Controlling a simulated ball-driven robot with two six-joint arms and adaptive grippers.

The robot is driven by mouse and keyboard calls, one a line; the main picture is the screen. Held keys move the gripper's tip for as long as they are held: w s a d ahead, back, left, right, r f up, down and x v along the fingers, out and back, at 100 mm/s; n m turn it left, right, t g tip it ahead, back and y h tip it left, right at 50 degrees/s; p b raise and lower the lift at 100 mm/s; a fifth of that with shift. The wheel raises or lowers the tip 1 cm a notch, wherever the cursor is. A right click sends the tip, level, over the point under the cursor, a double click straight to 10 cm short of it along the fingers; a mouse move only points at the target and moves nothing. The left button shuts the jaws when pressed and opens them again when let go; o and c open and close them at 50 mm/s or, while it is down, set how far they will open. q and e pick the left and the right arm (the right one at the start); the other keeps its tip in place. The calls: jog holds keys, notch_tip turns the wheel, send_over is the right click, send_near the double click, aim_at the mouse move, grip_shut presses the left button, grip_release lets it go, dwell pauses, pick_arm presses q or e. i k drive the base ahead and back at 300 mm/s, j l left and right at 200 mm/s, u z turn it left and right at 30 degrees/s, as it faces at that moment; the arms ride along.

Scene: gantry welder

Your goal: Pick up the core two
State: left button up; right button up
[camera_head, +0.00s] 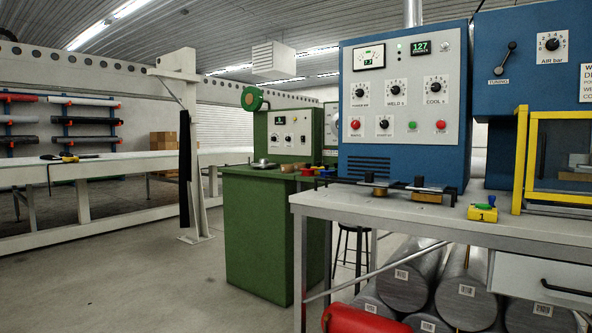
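No object that I can read as core two is plain in the head view. A yellow block (482,213) marked "1" sits near the front edge of the grey worktable (400,213), with a small blue and green piece on top. Brass-coloured pieces with dark bars (426,192) lie on the table to its left, in front of the blue machine. Small coloured pieces (308,171) stand on the green cabinet, too small to tell apart. Neither of my grippers is in view.
The blue control machine (405,120) stands at the back of the worktable. A yellow-framed guard (520,160) is at right. Grey rolls (405,289) and a red roll (362,320) lie below. A green cabinet (262,235) stands left of the table. The floor at left is clear.

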aim_at(297, 165)
jog(key=i+j, duration=0.4)
jog(key=i, duration=0.25)
jog(key=i+j+z, duration=0.1)
jog(key=i+j, duration=0.3)
jog(key=i, duration=0.25)
jog(key=i+j, duration=0.45)
jog(key=i, duration=0.2)
jog(key=i+j+z, duration=0.1)
jog(key=i+j, duration=0.35)
jog(key=i, duration=0.2)
jog(key=i+l, duration=0.2)
jog(key=l, duration=0.15)
jog(key=k+l, duration=0.1)
jog(key=l, duration=0.25)
jog(key=k+l, duration=0.1)
jog(key=l, duration=0.3)
jog(key=j, duration=0.4)
jog(key=i+j, duration=0.1)
jog(key=j, duration=0.3)
